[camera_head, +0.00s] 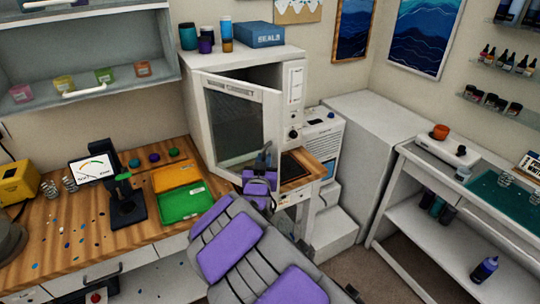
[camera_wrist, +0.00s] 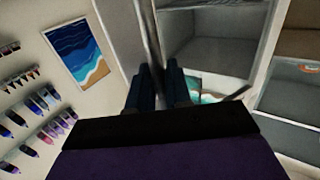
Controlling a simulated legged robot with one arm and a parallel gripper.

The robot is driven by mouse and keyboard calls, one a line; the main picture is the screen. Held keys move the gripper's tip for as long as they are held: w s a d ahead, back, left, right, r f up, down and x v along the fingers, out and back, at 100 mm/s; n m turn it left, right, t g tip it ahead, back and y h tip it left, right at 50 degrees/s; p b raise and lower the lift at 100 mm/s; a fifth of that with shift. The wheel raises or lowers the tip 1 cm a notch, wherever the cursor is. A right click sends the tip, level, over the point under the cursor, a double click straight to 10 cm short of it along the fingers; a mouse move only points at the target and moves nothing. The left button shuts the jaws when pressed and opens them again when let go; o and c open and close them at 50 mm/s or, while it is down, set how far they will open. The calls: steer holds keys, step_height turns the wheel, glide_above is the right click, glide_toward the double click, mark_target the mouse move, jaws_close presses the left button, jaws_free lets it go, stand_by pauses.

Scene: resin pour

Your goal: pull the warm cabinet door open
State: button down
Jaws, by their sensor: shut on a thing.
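The warm cabinet (camera_head: 294,80) is a white box standing on the wooden worktop. Its white-framed door (camera_head: 273,115) has a dark window and stands partly open, with a gap showing above its top edge. My gripper (camera_head: 264,158) is at the lower right part of the door. In the wrist view my gripper (camera_wrist: 162,75) has its two dark fingers on either side of a pale upright bar of the door (camera_wrist: 153,38). It is shut on the door there. Whether the fingers hold a handle or the door's edge is hard to tell.
Jars (camera_head: 188,38) and a blue box (camera_head: 260,34) stand on top of the cabinet. A green tray (camera_head: 185,203) and a black stand with a gauge screen (camera_head: 92,168) are on the worktop to the left. A white unit (camera_head: 322,135) stands right of the cabinet.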

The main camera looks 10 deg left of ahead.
steer(key=s+a+m+h+p, duration=0.1)
steer(key=s+a+h+p, duration=0.1)
steer(key=s+a, duration=0.4)
steer(key=shift+m+h+p, duration=0.3)
steer(key=shift+p, duration=0.5)
steer(key=shift+r, duration=0.1)
steer(key=c, duration=1.4)
jaws_free()
steer(key=shift+c, duration=0.2)
steer(key=shift+o, duration=0.9)
steer(key=shift+a, duration=0.15)
steer(key=shift+s, duration=0.1)
steer(key=s+a+p, duration=0.2)
steer(key=s, duration=1.5)
steer(key=shift+a+f, duration=0.2)
steer(key=shift+a, duration=0.1)
